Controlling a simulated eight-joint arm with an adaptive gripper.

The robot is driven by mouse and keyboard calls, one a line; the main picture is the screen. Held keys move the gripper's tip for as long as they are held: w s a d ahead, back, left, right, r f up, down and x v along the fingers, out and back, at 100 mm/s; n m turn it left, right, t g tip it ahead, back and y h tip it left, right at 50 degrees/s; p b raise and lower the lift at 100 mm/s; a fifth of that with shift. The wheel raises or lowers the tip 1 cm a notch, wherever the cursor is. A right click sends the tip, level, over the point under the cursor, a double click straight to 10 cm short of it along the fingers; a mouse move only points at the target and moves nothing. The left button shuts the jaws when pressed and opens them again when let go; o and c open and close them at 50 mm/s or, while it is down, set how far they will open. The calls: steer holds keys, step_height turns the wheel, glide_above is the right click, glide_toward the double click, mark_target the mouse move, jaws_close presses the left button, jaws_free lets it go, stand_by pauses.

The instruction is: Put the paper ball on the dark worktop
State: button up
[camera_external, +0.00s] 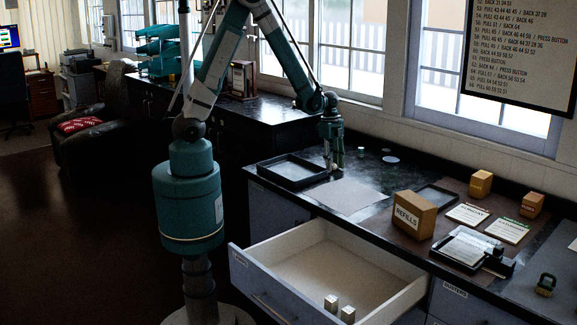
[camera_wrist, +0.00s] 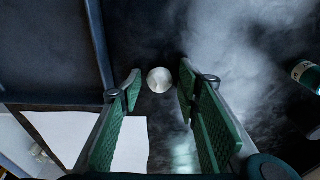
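The white paper ball (camera_wrist: 159,80) shows in the wrist view on the dark worktop (camera_wrist: 150,30), between and slightly beyond my fingertips. Dark gaps separate it from both green-padded fingers. My gripper (camera_wrist: 158,85) is open. In the external view my gripper (camera_external: 334,166) points down, low over the dark worktop (camera_external: 375,172), just right of a black tray.
The black tray (camera_external: 265,173) is close on the left, and a pale sheet (camera_external: 348,196) lies in front. A small green-and-white cylinder (camera_wrist: 306,75) is at right. An open drawer (camera_external: 300,262) sticks out below. The REFILLS box (camera_external: 413,215) stands further right.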

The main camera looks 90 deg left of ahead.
steer(key=shift+r, duration=0.15)
step_height(320, 180, up, 12)
steer(key=s+a, duration=0.1)
stand_by(0.7)
steer(key=shift+d, duration=0.1)
stand_by(0.8)
steer(key=s+d+r+n+t+y, duration=0.1)
steer(key=s+d+r+n, duration=0.15)
steer(key=d+r, duration=0.5)
steer(key=s+d+r+n+t, duration=0.2)
steer(key=s+d+r, duration=0.3)
steer(key=d, duration=0.4)
steer(key=s+d+r+n+t, duration=0.3)
steer(key=s+d+r+n, duration=0.1)
steer(key=s+d, duration=0.6)
steer(key=shift+d+r, duration=0.7)
steer(key=shift+d, duration=0.05)
steer(key=shift+o, duration=0.3)
steer(key=shift+s, duration=0.1)
